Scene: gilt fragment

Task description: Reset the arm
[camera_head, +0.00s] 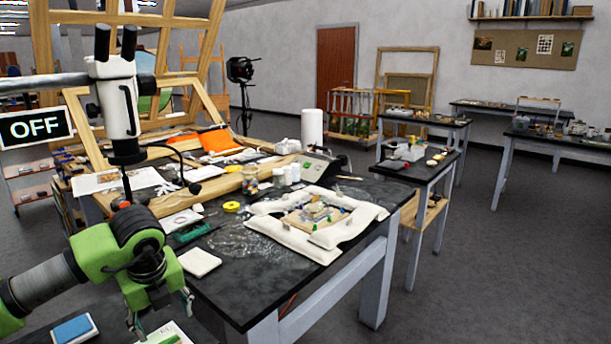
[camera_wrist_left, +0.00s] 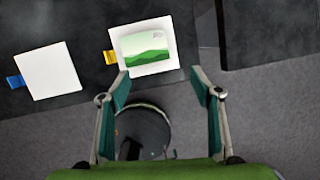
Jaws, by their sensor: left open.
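My left arm comes in from the left in the head view. Its green and black wrist ends in the left gripper (camera_head: 162,310), which points down beside the near left corner of the black-topped work table (camera_head: 260,285). In the left wrist view the left gripper (camera_wrist_left: 161,82) has its two teal-padded fingers wide apart with nothing between them. A white square with a green landscape card (camera_wrist_left: 148,46) and a yellow tab lies just beyond the fingertips, apart from them. My right gripper is in neither view.
A white square with a blue tab (camera_wrist_left: 48,70) lies left of the card. On the work table are a white cushion ring (camera_head: 290,240) around a fragment, a white pad (camera_head: 199,262) and small jars. A microscope (camera_head: 118,95) stands above the arm. Floor to the right is clear.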

